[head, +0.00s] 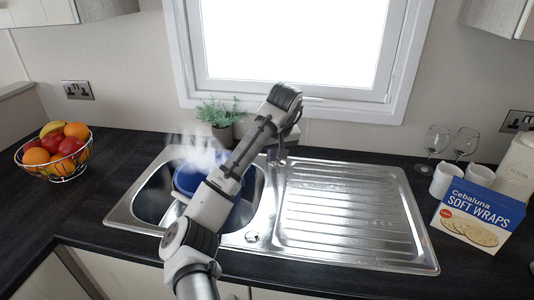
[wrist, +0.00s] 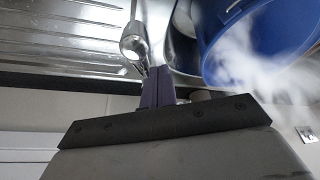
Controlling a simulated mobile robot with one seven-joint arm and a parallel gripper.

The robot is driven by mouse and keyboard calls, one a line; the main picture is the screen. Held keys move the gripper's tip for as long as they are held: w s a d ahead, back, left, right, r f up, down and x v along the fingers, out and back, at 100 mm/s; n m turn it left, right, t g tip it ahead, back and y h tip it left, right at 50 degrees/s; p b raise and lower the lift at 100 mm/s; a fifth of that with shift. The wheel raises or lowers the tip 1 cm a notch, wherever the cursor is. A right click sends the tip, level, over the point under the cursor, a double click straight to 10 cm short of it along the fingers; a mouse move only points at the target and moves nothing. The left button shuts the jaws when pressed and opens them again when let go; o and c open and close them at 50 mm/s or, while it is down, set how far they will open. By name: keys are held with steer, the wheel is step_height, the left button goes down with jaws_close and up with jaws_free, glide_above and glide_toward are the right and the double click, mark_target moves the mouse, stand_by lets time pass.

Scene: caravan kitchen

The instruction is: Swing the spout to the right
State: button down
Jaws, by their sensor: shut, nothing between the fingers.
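The chrome tap spout (wrist: 133,42) shows in the wrist view, just left of my fingers, with its rounded end towards the camera. My gripper (wrist: 158,84) is shut and empty, its fingers close beside the spout; I cannot tell whether they touch it. In the head view my arm hides most of the tap, and only a bit of chrome (head: 282,150) shows by the arm's end at the back of the sink. My fingertips are not clear there.
A blue tub (head: 187,180) sits in the sink (head: 152,195), with white steam-like haze above it. The ribbed drainer (head: 345,215) on the right is clear. A plant (head: 219,113), fruit basket (head: 54,160), glasses (head: 436,140), white mugs (head: 444,180) and wraps box (head: 480,216) stand around.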

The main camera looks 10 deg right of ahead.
steer(key=shift+s+d+n+p, duration=0.15)
steer(key=shift+d+n+p, duration=0.15)
steer(key=shift+d+n, duration=0.55)
steer(key=shift+d, duration=0.1)
